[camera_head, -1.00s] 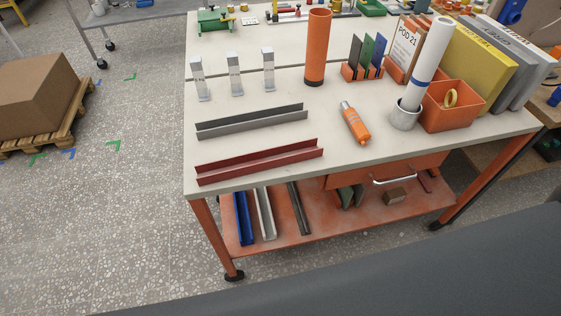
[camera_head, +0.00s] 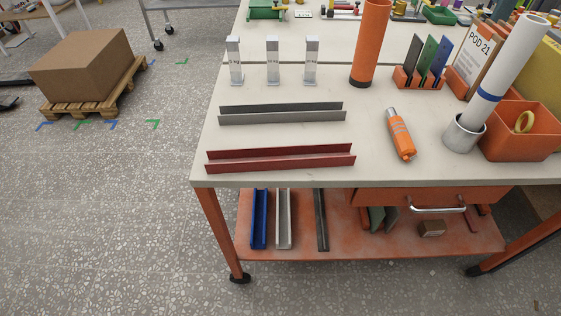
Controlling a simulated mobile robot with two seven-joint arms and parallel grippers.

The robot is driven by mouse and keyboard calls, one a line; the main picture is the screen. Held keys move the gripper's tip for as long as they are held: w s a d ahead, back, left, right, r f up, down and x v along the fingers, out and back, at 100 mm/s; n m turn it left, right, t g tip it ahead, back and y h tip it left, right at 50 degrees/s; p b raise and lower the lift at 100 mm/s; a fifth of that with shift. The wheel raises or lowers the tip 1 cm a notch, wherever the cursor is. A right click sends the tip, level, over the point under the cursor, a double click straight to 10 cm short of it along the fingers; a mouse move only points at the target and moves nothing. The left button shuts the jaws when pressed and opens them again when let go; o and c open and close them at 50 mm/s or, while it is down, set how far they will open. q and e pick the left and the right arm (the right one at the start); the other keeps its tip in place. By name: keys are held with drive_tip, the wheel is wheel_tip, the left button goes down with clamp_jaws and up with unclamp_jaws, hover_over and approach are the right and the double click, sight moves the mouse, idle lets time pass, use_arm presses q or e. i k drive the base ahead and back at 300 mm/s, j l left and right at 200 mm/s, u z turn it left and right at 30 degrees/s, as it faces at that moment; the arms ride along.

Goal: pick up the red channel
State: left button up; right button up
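The red channel (camera_head: 281,161) is a long dark-red U-shaped profile. It lies lengthwise near the front edge of the pale worktop (camera_head: 230,134), towards its left end, with its open side up. Nothing covers it. A similar grey channel (camera_head: 282,115) lies behind it, roughly parallel, with a clear gap between the two. Neither of my grippers shows in the head view.
Three metal posts (camera_head: 273,63) stand behind the channels. An orange tube (camera_head: 369,42), orange tool (camera_head: 400,134), metal cup (camera_head: 463,133) and orange bin (camera_head: 518,135) are to the right. Blue (camera_head: 259,218), white (camera_head: 283,218) and dark (camera_head: 321,219) channels lie on the lower shelf.

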sight(321, 155)
drive_tip(key=j+z, duration=0.1)
drive_tip(key=z, duration=0.3)
drive_tip(key=j+z, duration=0.1)
drive_tip(key=z, duration=0.35)
drive_tip(key=j+z, duration=0.1)
drive_tip(key=z, duration=0.75)
drive_tip(key=k+j+z, duration=0.2)
drive_tip(key=j+z, duration=0.2)
drive_tip(key=k+j+z, duration=0.25)
drive_tip(key=j+z, duration=0.2)
drive_tip(key=k+j+z, duration=0.3)
drive_tip(key=k+j, duration=0.2)
drive_tip(key=k, duration=0.2)
drive_tip(key=k+j, duration=0.35)
drive_tip(key=i, duration=0.4)
